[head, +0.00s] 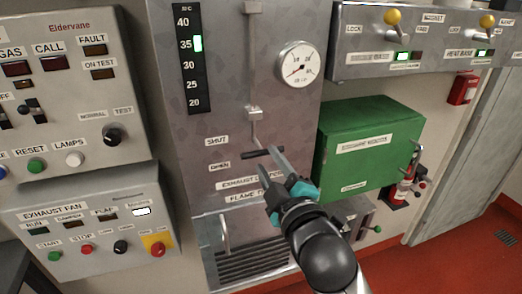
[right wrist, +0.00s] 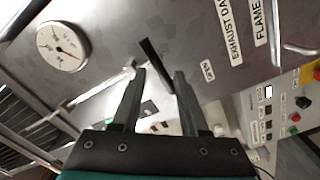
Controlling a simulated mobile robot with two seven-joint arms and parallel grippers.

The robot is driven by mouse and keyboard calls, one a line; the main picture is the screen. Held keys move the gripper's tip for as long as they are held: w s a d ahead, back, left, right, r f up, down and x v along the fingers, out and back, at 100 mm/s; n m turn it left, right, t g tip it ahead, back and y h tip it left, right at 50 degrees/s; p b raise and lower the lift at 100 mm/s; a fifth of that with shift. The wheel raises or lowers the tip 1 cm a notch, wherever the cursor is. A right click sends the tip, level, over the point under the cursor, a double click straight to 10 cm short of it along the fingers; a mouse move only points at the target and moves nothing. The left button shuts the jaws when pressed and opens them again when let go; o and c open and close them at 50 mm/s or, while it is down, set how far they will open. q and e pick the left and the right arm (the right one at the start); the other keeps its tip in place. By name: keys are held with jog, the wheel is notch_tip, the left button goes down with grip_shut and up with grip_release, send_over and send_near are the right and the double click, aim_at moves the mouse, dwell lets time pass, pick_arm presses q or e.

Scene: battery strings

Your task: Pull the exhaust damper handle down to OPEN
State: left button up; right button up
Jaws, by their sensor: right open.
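The exhaust damper handle (head: 262,153) is a dark crossbar on a thin metal rod, in front of the grey panel in the head view. In the right wrist view the handle (right wrist: 149,58) shows as a dark bar at the gap between the fingertips. My right gripper (head: 259,159) is open, its fingertips close around or just short of the handle; contact cannot be told. It also shows in the right wrist view (right wrist: 159,76). My left gripper is out of view.
A green box (head: 370,145) juts out right of the handle. A round gauge (head: 299,64) is above it. A vented lower unit (head: 255,262) with a grab handle is below. Control panels with buttons (head: 75,160) are at left, and a switch box (head: 430,45) is at upper right.

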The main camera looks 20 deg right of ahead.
aim_at(263, 154)
jog(key=shift+w+a, duration=0.1)
jog(key=shift+w, duration=2.55)
grip_shut()
